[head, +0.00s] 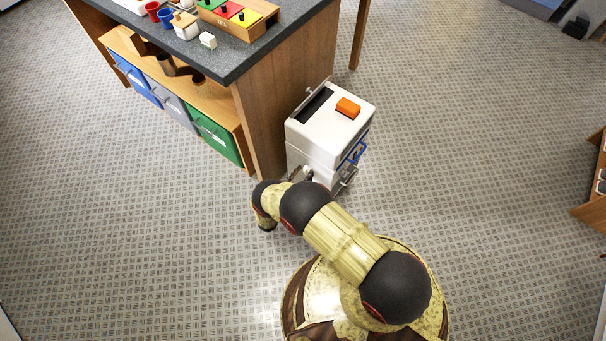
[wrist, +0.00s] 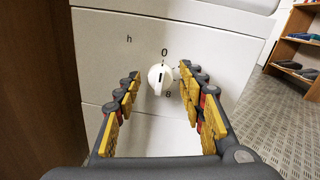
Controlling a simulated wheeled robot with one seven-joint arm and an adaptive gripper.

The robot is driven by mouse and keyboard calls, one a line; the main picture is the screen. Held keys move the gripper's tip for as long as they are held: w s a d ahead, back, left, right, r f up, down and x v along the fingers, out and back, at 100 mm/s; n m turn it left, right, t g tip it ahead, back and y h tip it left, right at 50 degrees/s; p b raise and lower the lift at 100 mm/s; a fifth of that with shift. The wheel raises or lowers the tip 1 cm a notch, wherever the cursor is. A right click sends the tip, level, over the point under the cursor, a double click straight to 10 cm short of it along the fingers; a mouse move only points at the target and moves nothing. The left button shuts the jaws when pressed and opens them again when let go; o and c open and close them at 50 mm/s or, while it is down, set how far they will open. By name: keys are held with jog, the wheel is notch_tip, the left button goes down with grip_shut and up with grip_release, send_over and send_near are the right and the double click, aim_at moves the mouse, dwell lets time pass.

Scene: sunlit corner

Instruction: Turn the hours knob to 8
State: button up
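The hours knob (wrist: 157,79) is a small round white knob on a white front panel (wrist: 205,47), in the middle of the wrist view. An "h" is printed up and left of it, a "0" just above and an "8" below right. A short dark mark on the knob stands nearly upright, towards the 0 side. My gripper (wrist: 160,74) is open, with its yellow-padded fingers left and right of the knob. I cannot tell whether the right fingertip touches it. In the head view, my arm mostly hides the gripper, and the knob cannot be made out.
The white cabinet (head: 304,133) carries an orange block (head: 348,107) and a dark slot on top. It stands beside a wooden table with a dark top (head: 225,62). Blue, grey and green bins (head: 214,139) sit below the top. The floor (head: 480,130) to the right is clear.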

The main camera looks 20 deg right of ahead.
grip_shut()
jog(key=shift+m, duration=0.3)
dwell(0.3)
jog(key=shift+f+m+g+h, duration=0.15)
jog(key=shift+m+g+h, duration=0.1)
jog(key=shift+m, duration=4.85)
jog(key=shift+f+m+g+h, duration=0.1)
jog(key=shift+m+g+h, duration=0.2)
jog(key=shift+m, duration=4.8)
jog(key=shift+f+m+g+h, duration=0.15)
jog(key=shift+m+g+h, duration=0.1)
jog(key=shift+m, duration=4.85)
jog(key=shift+o, duration=0.8)
grip_release()
